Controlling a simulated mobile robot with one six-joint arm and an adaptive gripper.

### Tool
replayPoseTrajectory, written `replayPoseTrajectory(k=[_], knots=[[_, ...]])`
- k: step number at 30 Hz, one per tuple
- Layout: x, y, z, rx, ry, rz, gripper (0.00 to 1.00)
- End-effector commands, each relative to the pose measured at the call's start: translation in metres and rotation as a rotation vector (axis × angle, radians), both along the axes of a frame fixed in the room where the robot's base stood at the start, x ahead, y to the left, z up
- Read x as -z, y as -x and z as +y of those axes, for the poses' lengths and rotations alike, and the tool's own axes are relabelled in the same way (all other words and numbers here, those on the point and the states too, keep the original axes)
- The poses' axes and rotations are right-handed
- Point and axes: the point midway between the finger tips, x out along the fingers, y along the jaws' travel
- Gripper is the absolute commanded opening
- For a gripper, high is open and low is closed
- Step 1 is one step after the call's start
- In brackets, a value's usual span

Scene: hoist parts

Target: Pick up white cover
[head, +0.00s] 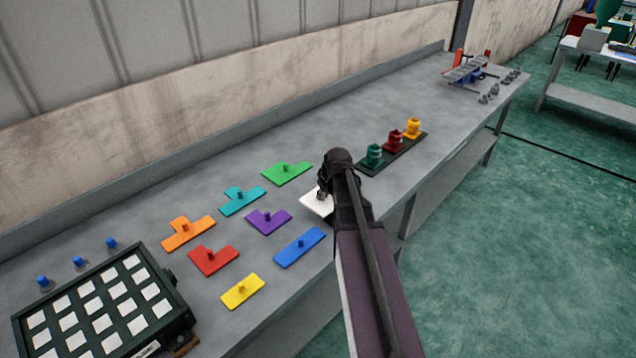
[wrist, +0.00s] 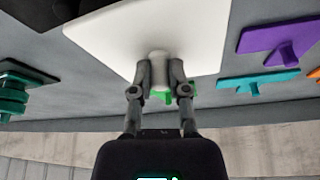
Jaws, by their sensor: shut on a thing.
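The white cover (head: 314,205) is a flat white plate at the middle of the bench, partly hidden by my arm in the head view. In the wrist view the white cover (wrist: 150,35) fills the upper middle, with a short white knob on it. My gripper (wrist: 158,78) is shut on that knob, one finger on each side. In the head view my gripper (head: 324,190) is mostly hidden behind my wrist. I cannot tell whether the cover touches the bench or hangs just above it.
Flat knobbed pieces lie left of the cover, including purple (head: 268,221), blue (head: 300,247) and green (head: 287,173) ones. A dark tray (head: 400,155) with coloured knobbed parts stands to the right. A black grid box (head: 100,310) sits at the near left. The bench (head: 230,150) is clear behind.

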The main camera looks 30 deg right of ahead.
Motion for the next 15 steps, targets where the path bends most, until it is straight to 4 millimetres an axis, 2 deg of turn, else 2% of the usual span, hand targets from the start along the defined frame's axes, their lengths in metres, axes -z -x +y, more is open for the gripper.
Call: replayPoseTrajectory(k=[1, 6, 15], knots=[[-0.002, 0.015, 0.003, 0.001, 0.0, 0.0, 0.0], [-0.004, 0.038, 0.007, 0.002, -0.001, 0.0, 0.0], [-0.005, 0.053, 0.009, 0.001, 0.0, 0.0, 0.0]])
